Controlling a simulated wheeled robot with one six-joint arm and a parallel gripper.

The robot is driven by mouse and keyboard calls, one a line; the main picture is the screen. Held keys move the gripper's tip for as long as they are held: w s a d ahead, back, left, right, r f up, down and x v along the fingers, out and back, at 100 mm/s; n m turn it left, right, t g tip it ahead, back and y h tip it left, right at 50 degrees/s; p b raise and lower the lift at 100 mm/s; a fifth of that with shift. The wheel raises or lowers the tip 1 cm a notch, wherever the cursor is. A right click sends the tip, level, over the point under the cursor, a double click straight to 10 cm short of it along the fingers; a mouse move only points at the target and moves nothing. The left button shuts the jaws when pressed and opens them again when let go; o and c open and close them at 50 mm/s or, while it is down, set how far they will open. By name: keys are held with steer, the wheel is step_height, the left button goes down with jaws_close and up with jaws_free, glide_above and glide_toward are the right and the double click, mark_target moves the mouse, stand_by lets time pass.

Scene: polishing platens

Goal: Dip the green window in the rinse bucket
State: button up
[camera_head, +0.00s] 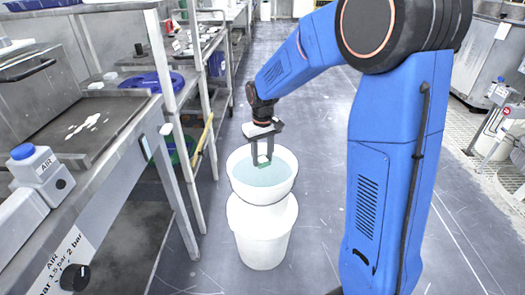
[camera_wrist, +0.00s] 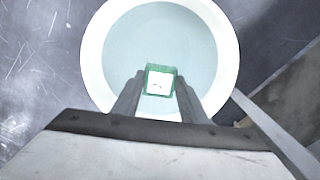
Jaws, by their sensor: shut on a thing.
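The green window (camera_wrist: 160,79) is a small square with a green rim and a pale centre. My gripper (camera_wrist: 158,92) is shut on it, with a finger on either side. In the head view my gripper (camera_head: 262,160) points down into the rinse bucket (camera_head: 285,190), and the green window (camera_head: 262,165) shows at the fingertips, at or close to the water. Whether it is under the surface I cannot tell. The bucket is white, round and holds pale blue water. It also shows in the wrist view (camera_wrist: 92,50), with the window over the lower middle of its opening.
A metal bench (camera_head: 100,135) with a blue-capped bottle (camera_head: 38,170) and a blue round item (camera_head: 150,82) runs along the left. The floor (camera_head: 310,110) behind the bucket is clear.

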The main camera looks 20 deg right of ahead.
step_height(320, 180, down, 8)
steer(key=shift+r, duration=0.2)
stand_by(0.4)
steer(key=shift+f, duration=0.2)
steer(key=shift+r, duration=0.3)
stand_by(2.4)
step_height(320, 180, up, 19)
stand_by(1.8)
steer(key=shift+r, duration=0.9)
